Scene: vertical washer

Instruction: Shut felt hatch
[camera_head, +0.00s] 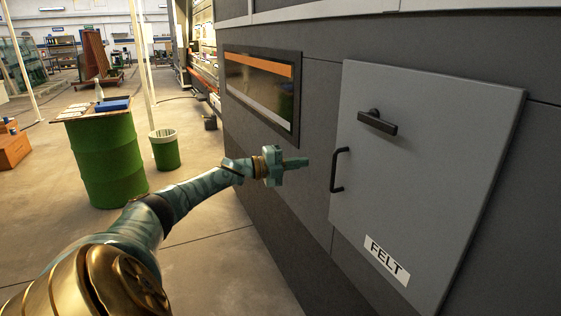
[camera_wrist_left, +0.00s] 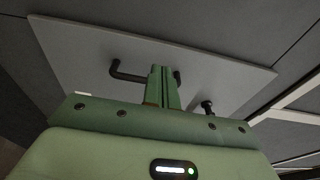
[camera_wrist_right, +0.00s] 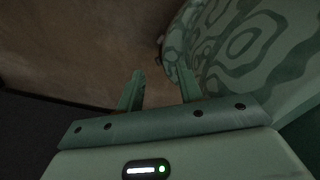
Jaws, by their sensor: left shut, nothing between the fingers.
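The felt hatch (camera_head: 440,150) is a grey panel with a white FELT label (camera_head: 387,260) near its lower left, set on the dark machine wall. A black bar handle (camera_head: 337,170) is on its left edge, and a black turning latch (camera_head: 377,123) is above. The panel stands proud of the wall; I cannot tell how wide any gap is. My left gripper (camera_head: 304,162) is shut and empty, pointing at the panel just left of the handle, apparently apart from it. In the left wrist view its fingers (camera_wrist_left: 164,72) overlap the handle (camera_wrist_left: 128,72). My right gripper (camera_wrist_right: 160,84) is open and empty.
A dark window with an orange strip (camera_head: 262,66) is in the machine wall left of the hatch. A green drum (camera_head: 108,158) and a green bin (camera_head: 165,150) stand on the floor at left. The floor between them and the machine is clear.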

